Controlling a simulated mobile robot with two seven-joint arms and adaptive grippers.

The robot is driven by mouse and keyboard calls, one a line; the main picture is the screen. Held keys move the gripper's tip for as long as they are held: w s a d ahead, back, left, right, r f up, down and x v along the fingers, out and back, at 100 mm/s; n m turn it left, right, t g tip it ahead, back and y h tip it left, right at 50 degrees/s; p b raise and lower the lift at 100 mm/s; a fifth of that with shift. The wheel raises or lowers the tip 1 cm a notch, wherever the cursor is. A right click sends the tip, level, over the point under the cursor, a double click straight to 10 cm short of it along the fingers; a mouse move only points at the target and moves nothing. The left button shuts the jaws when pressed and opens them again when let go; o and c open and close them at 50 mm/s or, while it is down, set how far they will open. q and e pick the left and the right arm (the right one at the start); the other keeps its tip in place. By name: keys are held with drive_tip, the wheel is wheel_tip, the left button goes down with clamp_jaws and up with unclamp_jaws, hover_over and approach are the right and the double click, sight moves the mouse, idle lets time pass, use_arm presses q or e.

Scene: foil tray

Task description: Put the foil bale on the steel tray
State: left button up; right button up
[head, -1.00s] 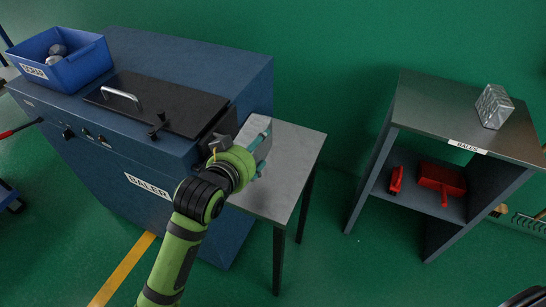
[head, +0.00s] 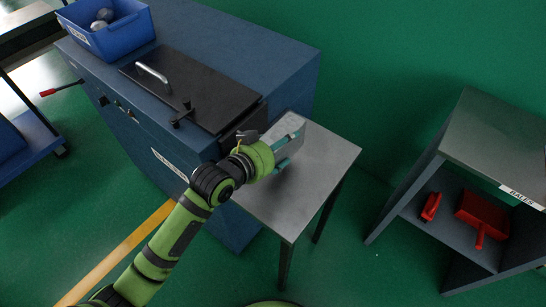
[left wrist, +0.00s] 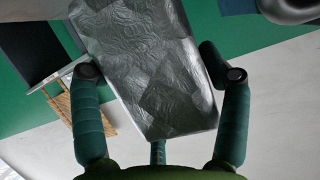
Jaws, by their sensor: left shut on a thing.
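The foil bale (left wrist: 145,70) is a crinkled silver block, large in the left wrist view between the fingers of my left gripper (left wrist: 160,105). In the head view my left gripper (head: 288,150) is shut on the bale (head: 314,141), which looks tilted and is partly hidden by the gripper. Both are over the grey steel tray (head: 325,185), a flat top on dark legs beside the baler. I cannot tell whether the bale touches the top. My right gripper is not in view.
The blue baler (head: 240,60) with a black lid (head: 195,90) stands left of the tray. A blue scrap bin (head: 120,38) sits on it. A shelf labelled BALES (head: 490,140) with a red dustpan (head: 485,215) stands at right. Green floor lies between.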

use_arm(q)
drive_tip(key=shift+s+a+f, duration=0.25)
drive_tip(key=shift+a+f, duration=0.15)
drive_tip(key=shift+a, duration=0.25)
drive_tip(key=shift+s+a+f, duration=0.15)
drive_tip(key=shift+a+f, duration=0.2)
drive_tip(key=shift+f, duration=0.1)
wheel_tip(320, 180, down, 3)
drive_tip(key=shift+f, duration=0.3)
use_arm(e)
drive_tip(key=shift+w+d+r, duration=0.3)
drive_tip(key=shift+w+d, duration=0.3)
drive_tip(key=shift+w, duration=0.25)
use_arm(q)
drive_tip(key=shift+f, duration=0.2)
drive_tip(key=o, duration=1.1)
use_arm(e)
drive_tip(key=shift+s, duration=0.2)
